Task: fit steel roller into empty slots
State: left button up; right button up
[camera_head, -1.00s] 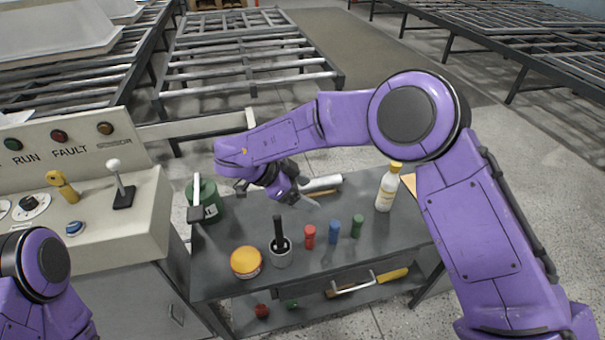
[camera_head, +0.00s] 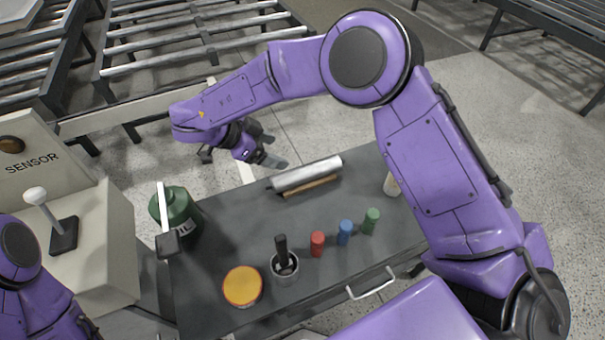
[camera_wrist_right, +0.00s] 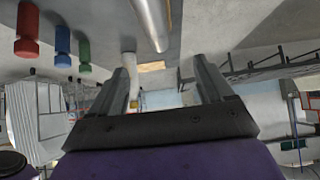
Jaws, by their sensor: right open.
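A shiny steel roller (camera_head: 306,174) lies on the dark workbench, beside a thin brown strip. It also shows in the right wrist view (camera_wrist_right: 152,22), above and between the fingers. My right gripper (camera_head: 272,160) is open and empty, just left of and apart from the roller's left end; both fingers show in the right wrist view (camera_wrist_right: 166,85). The frame with rollers (camera_head: 190,50) stands behind the bench; gaps show between its bars, but I cannot tell which are empty slots. Of my left arm only a purple part shows at the lower left; its gripper is not visible.
On the workbench (camera_head: 215,265) stand a green oil can (camera_head: 178,215), a yellow-lidded tin (camera_head: 242,287), a cup with a black-handled tool (camera_head: 284,265), and red (camera_head: 317,243), blue (camera_head: 345,232) and green (camera_head: 371,220) bottles. A control panel (camera_head: 95,240) is at left.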

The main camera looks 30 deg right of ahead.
jog(key=b, duration=0.4)
send_near(302, 169)
jog(key=shift+w+a+f, duration=0.3)
jog(key=shift+a+f, duration=0.05)
jog(key=shift+f, duration=0.25)
jog(key=x, duration=0.3)
jog(key=p+x, duration=0.1)
jog(key=x, duration=0.3)
jog(key=s+x, duration=0.1)
jog(key=x, duration=0.2)
jog(key=shift+d+r+p, duration=0.2)
jog(key=shift+d+p, duration=0.1)
jog(key=shift+d, duration=0.15)
pick_arm(q)
notch_tip(302, 169, down, 4)
jog(key=shift+a+r, duration=0.1)
jog(key=shift+r, duration=0.15)
pick_arm(e)
jog(key=c, duration=1.4)
jog(key=shift+w+r, duration=0.1)
jog(key=shift+r, duration=0.05)
